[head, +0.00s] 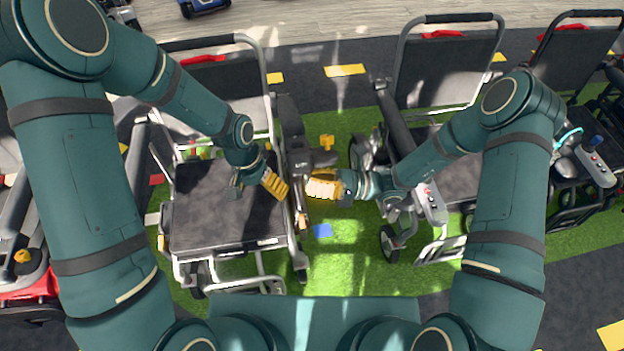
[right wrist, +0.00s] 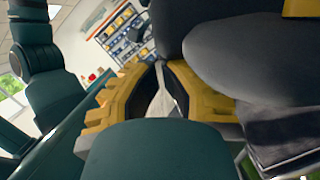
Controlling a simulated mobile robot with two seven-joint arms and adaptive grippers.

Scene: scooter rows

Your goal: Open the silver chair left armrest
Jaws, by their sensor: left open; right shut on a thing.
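The silver chair (head: 215,243) stands left of centre with a dark seat and a pale metal frame. Its dark armrest (head: 300,150) is on the picture-right side of the seat. My right gripper (head: 309,188), with yellow fingers, is at the front end of this armrest. It is shut on a part of it, and the exact grip is partly hidden. The right wrist view shows the yellow fingers (right wrist: 160,100) with a pale strip between them and dark padded shapes close by. My left gripper (head: 276,186) is open and empty over the seat's right edge.
A second scooter chair (head: 450,165) stands to the right, with a control handle (head: 430,203) near my right forearm. Another scooter (head: 595,165) is at the far right.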

